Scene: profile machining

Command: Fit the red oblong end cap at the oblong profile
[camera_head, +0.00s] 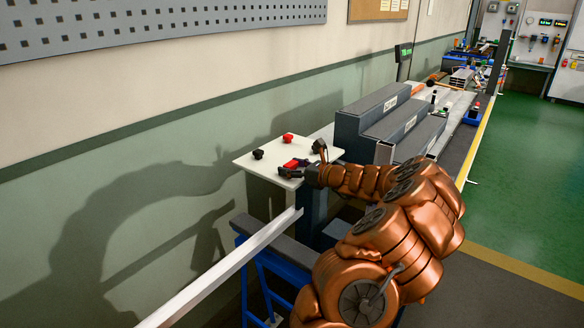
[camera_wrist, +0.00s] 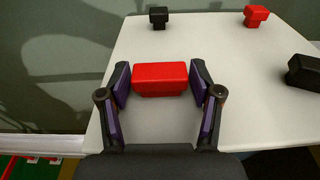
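The wide red oblong end cap (camera_wrist: 160,79) lies on the white table top in the wrist view, between my fingers. It also shows in the head view (camera_head: 293,163). My gripper (camera_wrist: 160,72) is open, with one finger on each side of the cap and a narrow gap at each side. In the head view my gripper (camera_head: 291,169) is low over the near part of the table top. A long pale profile (camera_head: 235,264) lies on a blue stand in front of the table, one end close to it. Its end opening is too small to make out.
On the white table top (camera_head: 258,163) stand a smaller red cap (camera_wrist: 256,15), a small black cap (camera_wrist: 158,17) and a wider black cap (camera_wrist: 303,72). A grey stepped machine housing (camera_head: 372,118) stands right of the table. The wall is close behind.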

